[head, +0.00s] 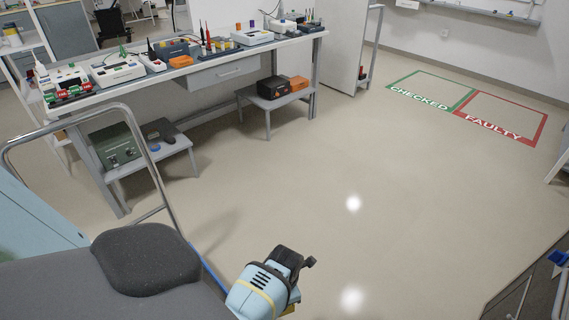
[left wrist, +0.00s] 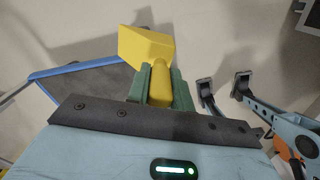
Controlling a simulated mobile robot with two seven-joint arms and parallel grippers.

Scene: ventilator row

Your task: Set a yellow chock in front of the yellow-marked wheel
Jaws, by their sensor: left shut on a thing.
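In the left wrist view the yellow chock (left wrist: 148,45) has a wedge-shaped head and a thick handle. My left gripper (left wrist: 160,90) has green fingers shut on that handle, with the head above them. In the head view my left arm's light-blue end shows at the bottom; the chock cannot be made out clearly there. At the right of the left wrist view is a light-blue part with two separated dark end pads (left wrist: 222,86); I cannot tell whether it is my right gripper. No yellow-marked wheel can be made out in either view.
A dark grey padded surface (head: 60,285) with a metal rail (head: 150,165) is at the lower left. A bench (head: 205,65) with several devices stands behind. The floor (head: 340,160) is open in the middle. Green CHECKED (head: 420,98) and red FAULTY (head: 493,128) zones are marked back right.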

